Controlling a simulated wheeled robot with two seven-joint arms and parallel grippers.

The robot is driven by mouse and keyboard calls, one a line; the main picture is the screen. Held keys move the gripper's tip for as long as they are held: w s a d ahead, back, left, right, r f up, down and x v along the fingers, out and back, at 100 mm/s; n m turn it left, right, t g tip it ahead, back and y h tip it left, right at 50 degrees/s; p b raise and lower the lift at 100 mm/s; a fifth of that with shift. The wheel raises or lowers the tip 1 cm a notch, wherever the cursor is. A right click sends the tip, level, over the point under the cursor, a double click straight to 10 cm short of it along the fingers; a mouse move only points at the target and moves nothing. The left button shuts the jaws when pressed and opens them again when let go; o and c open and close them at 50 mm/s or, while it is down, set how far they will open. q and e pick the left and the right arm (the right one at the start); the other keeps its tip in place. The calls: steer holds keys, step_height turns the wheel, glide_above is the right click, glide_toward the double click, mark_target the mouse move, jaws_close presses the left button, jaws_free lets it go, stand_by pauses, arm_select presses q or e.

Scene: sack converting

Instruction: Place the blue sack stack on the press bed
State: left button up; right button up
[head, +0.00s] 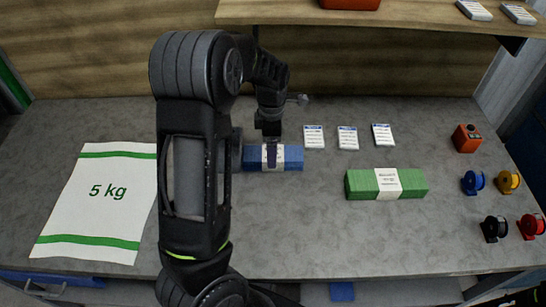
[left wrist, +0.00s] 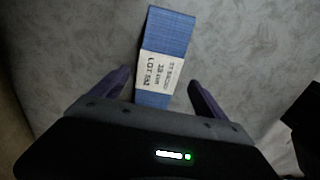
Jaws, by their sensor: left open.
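The blue sack stack (head: 290,158) lies on the grey table, a flat bundle with a white paper band. My left gripper (head: 271,155) is above it, open and empty. In the left wrist view the blue stack (left wrist: 170,35) runs between the two spread fingers of my left gripper (left wrist: 159,82), with its printed band near the fingertips. I cannot tell how far the fingertips are above the table. My left arm hides part of the table left of the stack. I cannot make out a press bed. My right gripper is not in view.
A green banded stack (head: 410,184) lies to the right. Several white labelled packs, one a small pack (head: 314,137), lie behind. A large "5 kg" sack (head: 100,205) lies left. Coloured spools, including a blue spool (head: 473,183), and an orange device (head: 467,138) stand right. A wooden shelf (head: 420,16) overhangs the back.

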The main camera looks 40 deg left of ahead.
arm_select(q)
steer(key=f, duration=0.3)
steer(key=f+p, duration=0.1)
steer(key=shift+w+f, duration=0.25)
steer(key=shift+f, duration=0.1)
steer(key=shift+c, duration=0.5)
jaws_close()
stand_by(0.5)
steer(key=shift+a+r, duration=0.1)
steer(key=shift+r, duration=0.1)
